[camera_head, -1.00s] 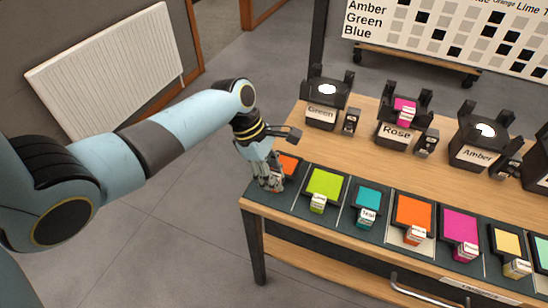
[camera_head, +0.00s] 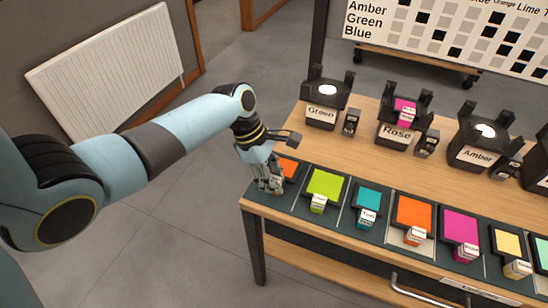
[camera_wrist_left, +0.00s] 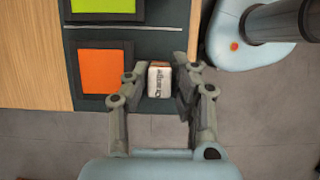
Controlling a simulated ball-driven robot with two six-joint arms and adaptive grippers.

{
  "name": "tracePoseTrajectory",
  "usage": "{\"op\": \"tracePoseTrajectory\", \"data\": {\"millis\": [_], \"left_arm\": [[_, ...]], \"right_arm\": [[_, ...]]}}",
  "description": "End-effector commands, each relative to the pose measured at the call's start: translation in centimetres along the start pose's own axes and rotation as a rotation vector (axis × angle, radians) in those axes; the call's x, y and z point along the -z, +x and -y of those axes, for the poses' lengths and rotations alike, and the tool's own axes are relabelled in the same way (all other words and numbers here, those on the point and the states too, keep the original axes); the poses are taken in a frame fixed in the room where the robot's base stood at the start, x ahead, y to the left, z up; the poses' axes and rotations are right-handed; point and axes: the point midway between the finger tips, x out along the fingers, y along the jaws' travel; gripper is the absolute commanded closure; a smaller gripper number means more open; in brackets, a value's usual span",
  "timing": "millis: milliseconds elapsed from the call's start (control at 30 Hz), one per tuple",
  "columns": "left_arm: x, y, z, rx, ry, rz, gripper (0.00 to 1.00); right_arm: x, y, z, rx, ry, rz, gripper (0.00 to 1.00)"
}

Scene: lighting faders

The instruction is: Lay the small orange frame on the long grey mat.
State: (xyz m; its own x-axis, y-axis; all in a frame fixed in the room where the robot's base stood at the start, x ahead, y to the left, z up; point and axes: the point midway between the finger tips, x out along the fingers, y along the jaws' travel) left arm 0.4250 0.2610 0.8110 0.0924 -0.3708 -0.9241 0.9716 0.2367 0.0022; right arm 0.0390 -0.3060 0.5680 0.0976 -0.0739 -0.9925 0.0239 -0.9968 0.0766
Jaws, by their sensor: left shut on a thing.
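The small orange frame (camera_head: 289,165) has a black border. It lies on the far left end of the long grey mat (camera_head: 287,203), which runs along the table's front edge. In the left wrist view the orange frame (camera_wrist_left: 102,70) lies flat, and its pale tab (camera_wrist_left: 159,81), lettered "Orange", stands between my fingers. My left gripper (camera_head: 270,184) is shut on this tab. In the head view the gripper partly hides the frame. My right gripper is not in view.
A lime frame (camera_head: 325,184), a teal frame (camera_head: 367,199), a larger orange frame (camera_head: 413,212) and a magenta frame (camera_head: 461,228) line the mat to the right. Black lamps, such as the Green one (camera_head: 321,113), stand behind. The wooden tabletop between is clear.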

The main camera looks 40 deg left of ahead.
Motion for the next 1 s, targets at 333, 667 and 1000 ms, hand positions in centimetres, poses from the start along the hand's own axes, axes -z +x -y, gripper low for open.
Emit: {"op": "tracePoseTrajectory", "data": {"millis": [333, 667, 1000], "left_arm": [[0.3, 0.9, 0.0, 0.000, 0.000, 0.000, 1.00], [0.6, 1.4, 0.0, -0.001, 0.001, 0.000, 0.72], [0.6, 1.4, 0.0, 0.000, 0.000, 0.000, 0.50]], "right_arm": [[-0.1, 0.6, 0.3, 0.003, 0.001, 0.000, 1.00], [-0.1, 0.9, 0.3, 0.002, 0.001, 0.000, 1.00], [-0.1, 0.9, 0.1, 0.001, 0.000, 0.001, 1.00]]}}
